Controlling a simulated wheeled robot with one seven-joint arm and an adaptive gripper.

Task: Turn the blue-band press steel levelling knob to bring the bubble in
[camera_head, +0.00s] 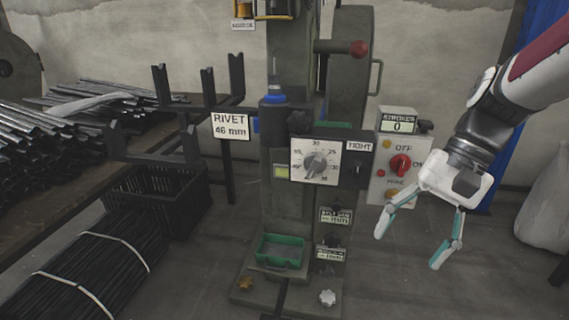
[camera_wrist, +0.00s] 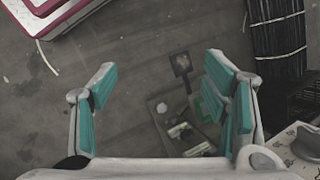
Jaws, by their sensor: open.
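The press (camera_head: 290,215) stands in the middle of the head view, with a blue band (camera_head: 273,98) around its upper part. A silvery, lobed steel knob (camera_head: 327,298) sits low at the right front of its base, and a brass-coloured knob (camera_head: 246,283) sits at the left. A small yellow-green window (camera_head: 281,171) shows on the column; I cannot tell whether it is the level, and no bubble can be made out. My gripper (camera_head: 408,250) is open and empty, right of the press and above the steel knob, clear of both. A small pale knob-like spot (camera_wrist: 161,107) shows between the fingers in the wrist view.
A dial panel (camera_head: 315,163) and a switch box (camera_head: 397,165) with a red knob project near my gripper. A green tray (camera_head: 279,251) sits on the press base. Bundled rods (camera_head: 85,270) lie at left, beside a black crate (camera_head: 158,195). The floor right of the press is clear.

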